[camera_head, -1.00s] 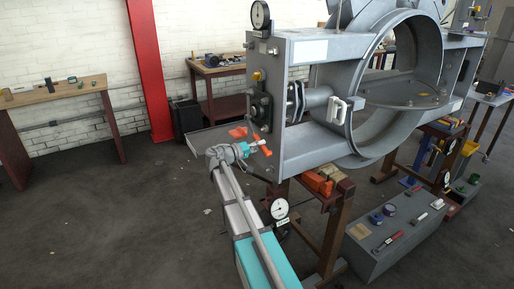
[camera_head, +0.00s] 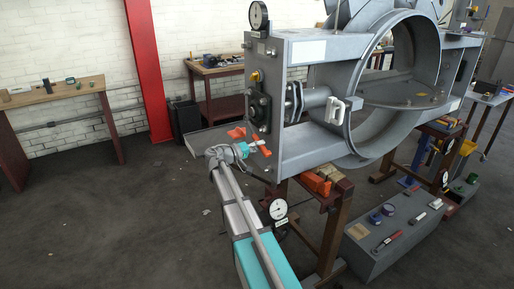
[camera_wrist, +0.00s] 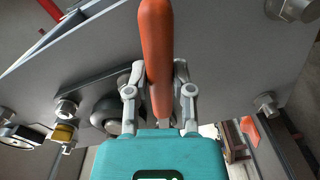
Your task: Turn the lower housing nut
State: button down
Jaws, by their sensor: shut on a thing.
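My gripper (camera_wrist: 157,80) is shut on a long orange handle (camera_wrist: 155,28), which stands between the two grey fingers in the wrist view. In the head view my gripper (camera_head: 248,149) is close to the near face of the grey end plate (camera_head: 300,145), low on its left side, with a bit of orange just beyond the fingertips. The dark bearing housing (camera_head: 258,108) is bolted to that plate above the gripper. In the wrist view the housing (camera_wrist: 108,112) is partly behind my left finger. The handle's far end and the lower housing nut cannot be made out.
A dial gauge (camera_head: 260,15) stands on top of the plate, and another (camera_head: 278,209) is below it. A grey chest (camera_head: 385,240) with tools stands at lower right. The floor at left is clear.

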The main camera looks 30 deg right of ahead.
jog(key=shift+d, duration=0.6)
dwell(0.4)
jog(key=shift+c, duration=2)
grip_release()
jog(key=c, duration=0.4)
